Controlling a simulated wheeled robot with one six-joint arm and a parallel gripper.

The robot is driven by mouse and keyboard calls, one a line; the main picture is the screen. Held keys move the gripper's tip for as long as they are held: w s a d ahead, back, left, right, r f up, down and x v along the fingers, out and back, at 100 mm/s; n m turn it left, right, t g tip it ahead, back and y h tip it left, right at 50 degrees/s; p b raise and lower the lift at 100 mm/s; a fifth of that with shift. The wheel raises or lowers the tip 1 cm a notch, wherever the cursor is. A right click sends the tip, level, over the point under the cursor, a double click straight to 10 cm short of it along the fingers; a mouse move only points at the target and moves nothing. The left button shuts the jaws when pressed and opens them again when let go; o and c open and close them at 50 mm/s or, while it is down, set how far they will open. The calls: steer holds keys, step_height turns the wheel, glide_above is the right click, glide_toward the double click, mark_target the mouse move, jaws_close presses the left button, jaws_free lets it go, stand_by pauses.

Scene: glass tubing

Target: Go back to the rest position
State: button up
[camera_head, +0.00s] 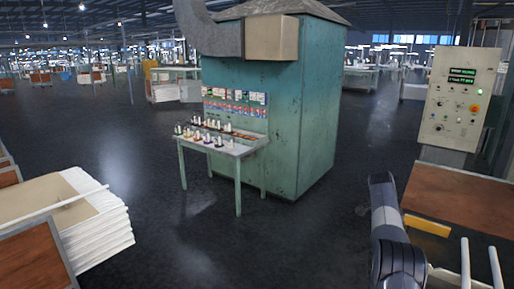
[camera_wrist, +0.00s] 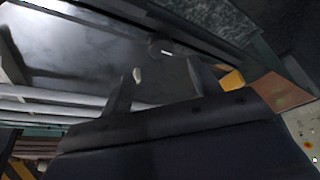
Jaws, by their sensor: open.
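My gripper (camera_wrist: 162,66) shows in the wrist view with its two dark fingers spread apart and nothing between them. Beyond the fingers is the dark, shiny floor. In the head view my arm is at the lower right, left of a brown-topped surface (camera_head: 460,195); I cannot make out the gripper's fingers there. Several pale tubes (camera_wrist: 45,103) run across the left of the wrist view, apart from the fingertips.
A control panel (camera_head: 459,97) stands at the right, above a yellow block (camera_head: 427,225). A green booth (camera_head: 298,110) with a small table (camera_head: 240,150) of bottle-like items is in the middle. A stack of white trays (camera_head: 108,243) is at the lower left. The floor between is clear.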

steer(key=p+x, duration=0.2)
steer(key=x, duration=0.6)
steer(key=shift+d+f, duration=0.15)
steer(key=shift+w+f+n+b, duration=0.15)
steer(key=shift+n+b, duration=0.15)
steer(key=shift+b, duration=0.15)
steer(key=shift+n+t+b, duration=0.3)
steer(key=shift+n+b, duration=0.3)
steer(key=shift+s+n+t+y+b, duration=0.2)
steer(key=shift+n+t+y+b, duration=0.15)
steer(key=shift+n+b, duration=0.55)
steer(key=n+t, duration=0.1)
steer(key=n, duration=0.1)
steer(key=n+y, duration=0.1)
steer(key=n, duration=0.2)
steer(key=shift+d+t, duration=0.1)
steer(key=shift+t, duration=0.25)
steer(key=n+y, duration=0.1)
steer(key=n, duration=0.3)
steer(key=shift+s+d+t+b, duration=0.1)
steer(key=shift+s+t+b, duration=0.05)
steer(key=shift+t+b, duration=0.2)
steer(key=n+y, duration=0.2)
steer(key=n, duration=0.2)
steer(key=shift+d, duration=0.1)
steer(key=shift+v, duration=1.05)
